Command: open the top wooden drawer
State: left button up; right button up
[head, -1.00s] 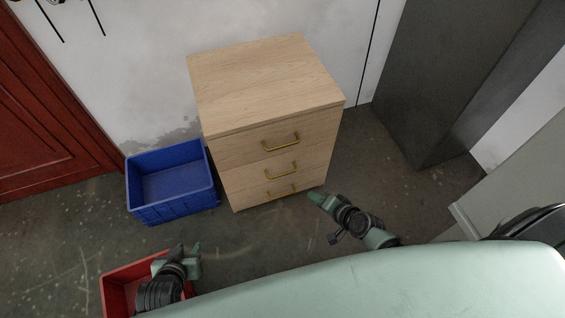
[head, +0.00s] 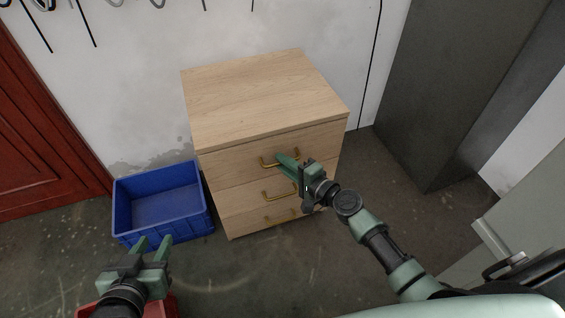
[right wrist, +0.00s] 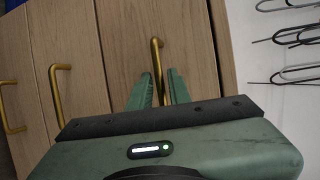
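The wooden cabinet (head: 262,95) has three drawers, all looking closed. The top drawer (head: 230,163) has a brass bar handle (head: 268,163), partly covered by my right gripper (head: 286,160) in the head view. In the right wrist view the handle (right wrist: 157,58) lies between the two green fingers of the right gripper (right wrist: 160,85), which are apart on either side of its near end. I cannot tell whether they touch it. My left gripper (head: 152,243) is open and empty, low at the left, away from the cabinet.
A blue crate (head: 163,236) stands on the floor left of the cabinet. A red bin (head: 165,306) shows beneath my left gripper. A dark grey cabinet (head: 440,90) stands to the right. The floor before the drawers is clear.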

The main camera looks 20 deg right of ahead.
jog(key=shift+w+a, duration=0.15)
jog(key=shift+w, duration=0.2)
grip_shut()
jog(key=shift+f, duration=0.1)
dwell(1.1)
